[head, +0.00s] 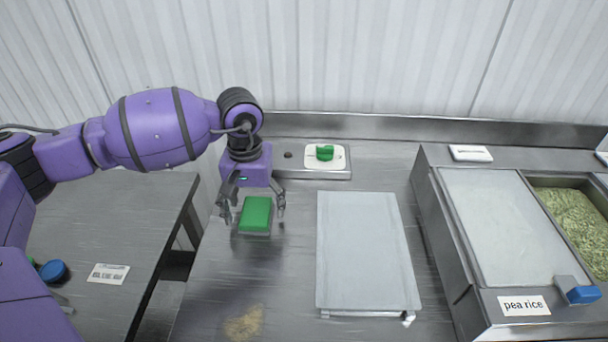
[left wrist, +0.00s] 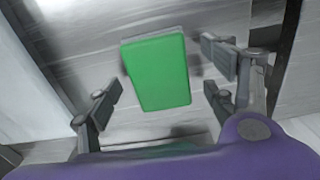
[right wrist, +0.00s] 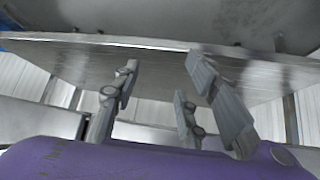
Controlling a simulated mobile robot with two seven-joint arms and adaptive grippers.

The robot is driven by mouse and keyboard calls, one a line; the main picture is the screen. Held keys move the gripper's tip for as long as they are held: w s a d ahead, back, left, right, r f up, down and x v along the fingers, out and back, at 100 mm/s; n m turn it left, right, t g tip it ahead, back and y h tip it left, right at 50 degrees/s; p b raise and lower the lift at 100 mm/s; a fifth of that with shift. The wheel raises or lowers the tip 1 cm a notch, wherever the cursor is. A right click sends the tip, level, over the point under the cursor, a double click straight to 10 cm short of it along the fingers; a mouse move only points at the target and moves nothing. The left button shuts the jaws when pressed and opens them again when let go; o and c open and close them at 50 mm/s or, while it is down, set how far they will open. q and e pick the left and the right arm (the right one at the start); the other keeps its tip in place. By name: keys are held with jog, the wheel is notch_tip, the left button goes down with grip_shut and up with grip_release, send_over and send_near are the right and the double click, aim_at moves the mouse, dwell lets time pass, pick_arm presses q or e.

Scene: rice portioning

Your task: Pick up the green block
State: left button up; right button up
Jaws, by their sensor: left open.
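The green block (head: 256,214) lies on the steel counter in the head view, with a grey underside showing at its lower edge. My left gripper (head: 252,212) is open above the counter, with one finger on each side of the block. In the left wrist view the green block (left wrist: 156,72) sits between and beyond the two open fingers (left wrist: 163,75), with a gap on both sides. My right gripper (right wrist: 165,90) shows only in the right wrist view. Its fingers are apart with nothing between them, below the underside of a metal surface.
A white board (head: 366,252) lies right of the block. Behind is a green knob (head: 324,153) on a white plate. A tan patch (head: 244,322) marks the front counter. A lower table (head: 110,225) is at the left.

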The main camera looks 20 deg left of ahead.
pick_arm(q)
jog(key=shift+f, duration=0.1)
jog(key=shift+c, duration=0.6)
pick_arm(e)
jog(key=shift+w, duration=0.15)
pick_arm(q)
jog(key=c, duration=1.2)
pick_arm(e)
jog(key=shift+w+a+r, duration=0.1)
jog(key=shift+w, duration=0.1)
